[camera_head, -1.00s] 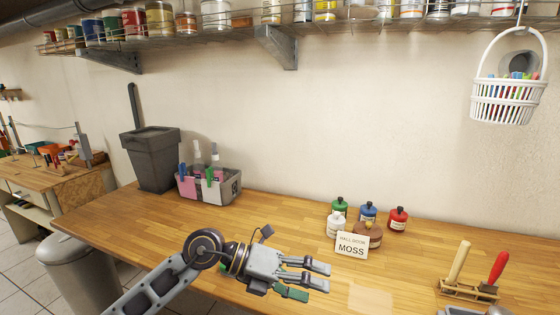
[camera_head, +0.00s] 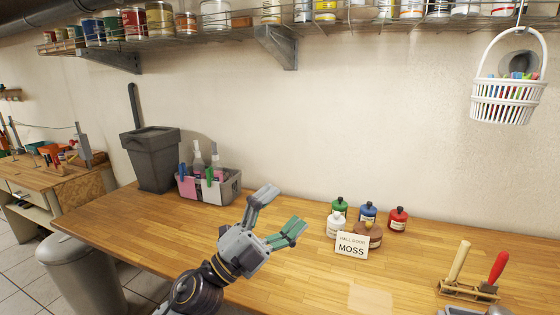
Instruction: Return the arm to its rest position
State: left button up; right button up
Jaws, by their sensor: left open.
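My left gripper (camera_head: 279,214) is over the middle of the wooden workbench (camera_head: 120,230). Its fingers point up and to the right in the picture, spread apart with nothing between them. The arm comes in from the bottom edge, with only its wrist part clearly showing. The gripper is left of the small bottles and the sign, and apart from them. My right gripper is not in view.
A "Hall door MOSS" sign (camera_head: 352,245) stands before green (camera_head: 339,206), blue (camera_head: 368,212) and red (camera_head: 398,220) bottles. A grey caddy (camera_head: 229,188) and bin (camera_head: 151,160) stand at left. A tool holder (camera_head: 470,290) is at right. A basket (camera_head: 508,102) hangs above.

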pick_arm(q)
jog(key=w+a+f+n+t+y, duration=0.3)
jog(key=a+f+n+y, duration=0.35)
jog(key=n+y, duration=0.25)
jog(key=w+a+f+n+t+y, duration=0.4)
jog(key=a+f+n+y, duration=0.2)
jog(key=a+n+y, duration=0.3)
jog(key=s+a+f+n+g+y, duration=0.2)
jog(key=s+a+f+n+g, duration=0.1)
jog(key=f, duration=0.4)
jog(key=s+a+f+n+g+y, duration=0.1)
jog(key=s+a+f+n+g, duration=0.2)
jog(key=f, duration=0.4)
jog(key=s+a+f+g, duration=0.1)
jog(key=s+f+g, duration=1)
jog(key=s+f, duration=0.6)
jog(key=s+f+g, duration=0.1)
jog(key=s+f, duration=0.1)
jog(key=f, duration=1.4)
jog(key=s+f, duration=0.2)
jog(key=f, duration=1.4)
jog(key=s+a+f, duration=0.2)
jog(key=s+f, duration=0.8)
jog(key=s, duration=0.1)
jog(key=s+a+f+g, duration=0.1)
jog(key=s+a+f, duration=0.1)
jog(key=s+f, duration=0.7)
jog(key=shift+s+a+f+h, duration=0.2)
jog(key=shift+s+f+h, duration=0.15)
jog(key=shift+s, duration=0.75)
